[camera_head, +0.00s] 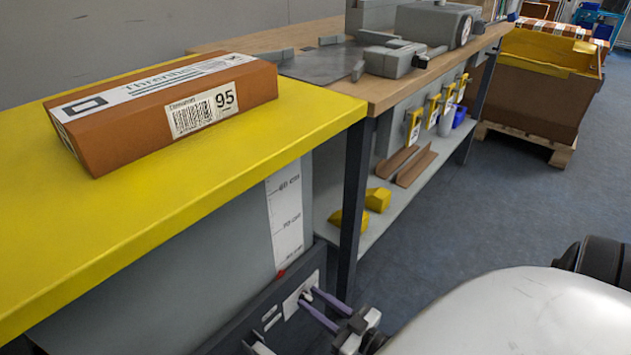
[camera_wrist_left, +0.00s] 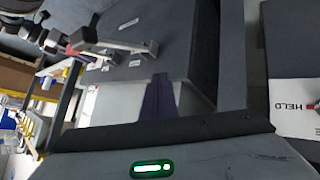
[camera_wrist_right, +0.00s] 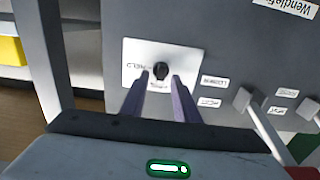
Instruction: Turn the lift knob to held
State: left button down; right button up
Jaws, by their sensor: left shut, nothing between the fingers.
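The lift knob (camera_wrist_right: 160,70) is a small black knob on a white plate (camera_wrist_right: 190,52) with the word HELD at its left; a second label below it is too small to read. In the right wrist view, my right gripper (camera_wrist_right: 161,80) is open. Its two purple fingers are apart, with the knob between and just beyond their tips; I cannot tell whether they touch it. In the head view, my right gripper (camera_head: 308,300) is at the white plate (camera_head: 293,303). My left gripper (camera_wrist_left: 158,80) is shut and empty. The plate marked HELD (camera_wrist_left: 293,121) shows at the left wrist view's right edge.
The yellow lift top (camera_head: 300,125) carries a brown box (camera_head: 150,120) labelled 95. A height scale (camera_head: 286,215) is on the side below. Grey levers (camera_wrist_right: 265,120) stick out right of the plate.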

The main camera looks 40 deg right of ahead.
jog(key=shift+c, duration=0.3)
grip_shut()
